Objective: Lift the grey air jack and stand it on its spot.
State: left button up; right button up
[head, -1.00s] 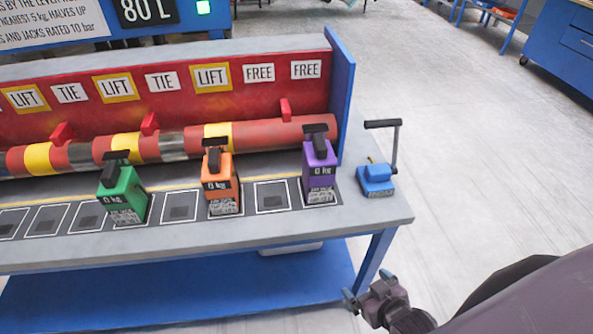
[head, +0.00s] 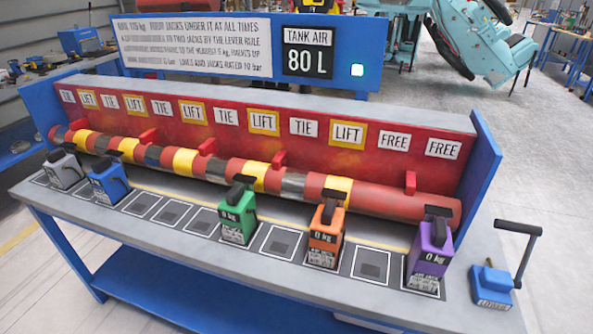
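The grey air jack (head: 64,170) stands at the far left end of the bench, on or over the leftmost marked square, below the striped shaft. A blue jack (head: 108,181) stands just to its right. Green (head: 238,216), orange (head: 325,236) and purple (head: 428,255) jacks stand further right on marked squares. Empty squares with dark centres (head: 171,213) lie between the blue and green jacks, with others beside the orange jack (head: 370,265). I cannot tell which square is the grey jack's spot. Neither gripper shows in the head view now.
A red, yellow and grey shaft (head: 395,199) runs behind the jacks, before a red LIFT/TIE/FREE board (head: 300,150). A blue hand-crank device (head: 493,283) stands at the bench's right end. A sign reads "TANK AIR 80 L" (head: 308,52). A blue end plate (head: 480,180) rises at right.

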aim_at(62, 166)
jog(key=u, duration=1.55)
jog(key=i+j+z, duration=0.1)
jog(key=i+j, duration=0.55)
jog(key=i+j+z, duration=0.1)
jog(key=i+j, duration=0.5)
jog(key=j, duration=0.15)
